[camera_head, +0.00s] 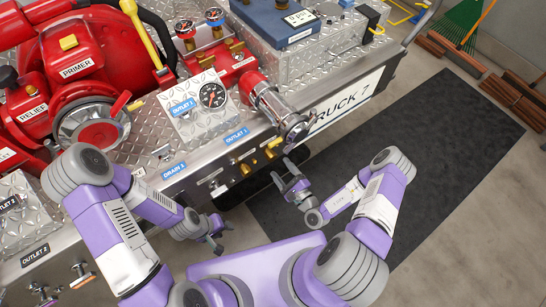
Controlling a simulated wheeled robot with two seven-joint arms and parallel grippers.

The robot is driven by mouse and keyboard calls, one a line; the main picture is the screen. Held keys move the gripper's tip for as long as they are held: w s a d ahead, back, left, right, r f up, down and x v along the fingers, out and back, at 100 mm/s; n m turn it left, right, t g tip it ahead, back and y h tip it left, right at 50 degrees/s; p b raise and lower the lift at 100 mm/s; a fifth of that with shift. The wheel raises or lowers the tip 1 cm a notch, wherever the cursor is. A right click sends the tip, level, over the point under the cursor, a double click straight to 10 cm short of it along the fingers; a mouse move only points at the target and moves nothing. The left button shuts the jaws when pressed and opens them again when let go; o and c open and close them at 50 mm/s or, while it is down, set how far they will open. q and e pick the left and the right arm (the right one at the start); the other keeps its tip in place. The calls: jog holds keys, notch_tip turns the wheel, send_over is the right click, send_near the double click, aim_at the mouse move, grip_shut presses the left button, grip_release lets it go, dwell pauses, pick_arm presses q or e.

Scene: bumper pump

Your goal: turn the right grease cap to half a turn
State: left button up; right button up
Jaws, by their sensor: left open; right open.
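Two small brass caps sit side by side on a red block on the bumper deck, behind the outlet gauge panel; the left one (206,60) and the right one (236,47) look like the grease caps, though they are too small to read for certain. Any turn mark on them cannot be made out. My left gripper (215,236) is open and empty in front of the bumper's lower face, well away from the caps. My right gripper (289,179) is open and empty, below the chrome outlet nozzle, also well short of the caps.
The red pump (110,65) with its round cover fills the left. The gauge panel (198,103) and chrome nozzle (292,125) lie between my grippers and the caps. A blue box (278,20) stands behind right. A dark mat (420,150) covers clear floor at right.

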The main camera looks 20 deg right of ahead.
aim_at(273, 159)
jog(key=b+x, duration=0.2)
jog(key=x, duration=0.5)
jog(key=shift+c, duration=0.5)
jog(key=shift+s, duration=0.1)
jog(key=c, duration=1)
